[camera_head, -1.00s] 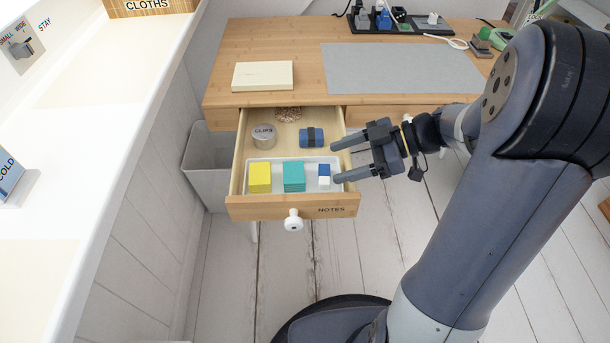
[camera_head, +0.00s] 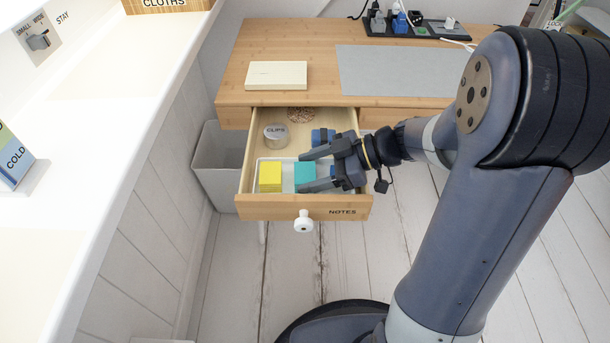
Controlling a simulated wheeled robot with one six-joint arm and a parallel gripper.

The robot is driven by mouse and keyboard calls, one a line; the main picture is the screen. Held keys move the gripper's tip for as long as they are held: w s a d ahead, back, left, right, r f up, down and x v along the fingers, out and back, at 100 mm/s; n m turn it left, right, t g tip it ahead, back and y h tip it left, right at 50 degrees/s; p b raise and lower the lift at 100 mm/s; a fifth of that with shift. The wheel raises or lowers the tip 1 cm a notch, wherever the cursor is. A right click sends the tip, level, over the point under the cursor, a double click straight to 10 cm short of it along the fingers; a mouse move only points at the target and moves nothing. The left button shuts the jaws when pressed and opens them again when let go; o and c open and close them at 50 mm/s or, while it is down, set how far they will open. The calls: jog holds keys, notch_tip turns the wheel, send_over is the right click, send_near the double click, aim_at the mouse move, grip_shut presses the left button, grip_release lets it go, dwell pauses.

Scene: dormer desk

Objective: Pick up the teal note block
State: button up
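The teal note block (camera_head: 304,174) stands in a white tray (camera_head: 289,164) in the open drawer labelled NOTES (camera_head: 262,206). A yellow note block (camera_head: 270,177) is to its left in the same tray. My gripper (camera_head: 309,171) reaches in from the right with its two fingers apart. The fingertips overlap the teal block in the picture, one toward its back edge and one toward its front. I cannot tell whether they touch it. The right part of the tray is hidden behind my gripper.
A CLIPS tin (camera_head: 276,135) and a partly hidden blue item (camera_head: 322,136) lie behind the tray. The drawer has a white knob (camera_head: 304,221). The desk top (camera_head: 325,60) is above, with a cream box (camera_head: 277,75). A grey bin (camera_head: 221,160) stands left of the drawer.

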jog(key=c, duration=0.7)
